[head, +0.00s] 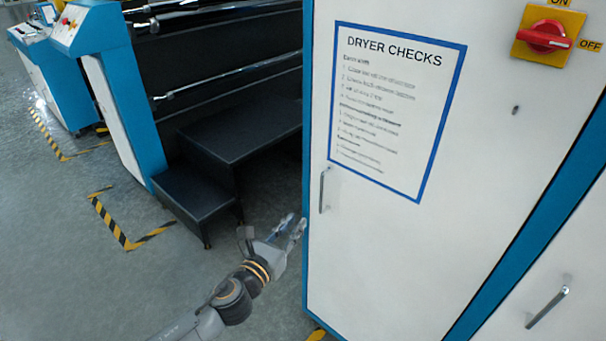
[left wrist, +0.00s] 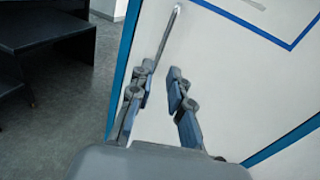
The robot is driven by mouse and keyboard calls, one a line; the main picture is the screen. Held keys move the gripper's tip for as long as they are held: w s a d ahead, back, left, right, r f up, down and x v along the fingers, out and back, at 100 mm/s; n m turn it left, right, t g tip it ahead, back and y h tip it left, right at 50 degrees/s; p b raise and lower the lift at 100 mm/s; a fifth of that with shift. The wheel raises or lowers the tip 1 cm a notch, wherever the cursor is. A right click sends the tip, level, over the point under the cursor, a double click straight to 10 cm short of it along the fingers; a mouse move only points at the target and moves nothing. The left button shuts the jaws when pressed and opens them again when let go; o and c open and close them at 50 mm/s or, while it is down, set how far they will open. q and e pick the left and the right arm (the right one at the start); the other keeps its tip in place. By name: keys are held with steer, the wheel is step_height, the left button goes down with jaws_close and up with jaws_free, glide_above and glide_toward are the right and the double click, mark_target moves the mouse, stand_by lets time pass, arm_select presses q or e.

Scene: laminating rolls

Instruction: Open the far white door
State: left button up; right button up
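The far white door (head: 390,255) has a blue-framed "DRYER CHECKS" sheet on its upper part and shows close up in the left wrist view (left wrist: 225,65). Its slim vertical metal handle (head: 322,190) is near the door's left edge. My left gripper (head: 293,226) is in front of that edge, a little below the handle. In the left wrist view the gripper (left wrist: 161,72) is open, with nothing between its fingers. The handle (left wrist: 168,32) lies just beyond the fingertips, its lower end close to the left one; I cannot tell whether they touch. My right gripper is not in view.
A second white door with its own handle (head: 547,307) is at the lower right, past a blue strip. A red switch (head: 545,36) sits above. Black steps (head: 195,200) stand left of the cabinet.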

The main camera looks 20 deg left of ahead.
arm_select(q)
steer(key=r, duration=0.1)
glide_toward(321, 190)
steer(key=w, duration=0.2)
steer(key=shift+m, duration=0.4)
steer(key=w, duration=0.2)
steer(key=w+d, duration=0.1)
steer(key=w, duration=0.2)
steer(key=w+p, duration=0.1)
steer(key=w, duration=0.1)
steer(key=shift+w+d+f, duration=0.1)
steer(key=shift+w+d, duration=0.05)
steer(key=shift+d, duration=0.05)
steer(key=shift+w, duration=0.65)
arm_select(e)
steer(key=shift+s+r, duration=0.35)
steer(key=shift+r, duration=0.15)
arm_select(q)
steer(key=shift+c, duration=0.2)
jaws_close()
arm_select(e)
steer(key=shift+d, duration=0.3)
